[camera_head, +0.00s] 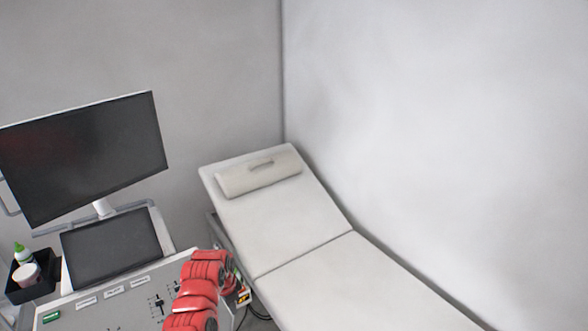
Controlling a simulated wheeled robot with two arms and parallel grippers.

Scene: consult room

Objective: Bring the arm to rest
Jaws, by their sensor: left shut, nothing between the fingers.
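My red left arm (197,295) rises from the bottom edge, in front of the right end of the cart's control panel (128,291). Its gripper is at the far end of the arm, close to the gap between the cart and the couch. It is shut and holds nothing; the arm links hide most of it. My right arm and right gripper do not show.
A monitor (85,155) and a dark touch screen (112,246) stand on the cart at left. A black tray (18,293) holds a green-capped bottle (24,256) and a white jar (28,275). A padded couch (290,225) with a bolster (258,178) lies right, beside the wall.

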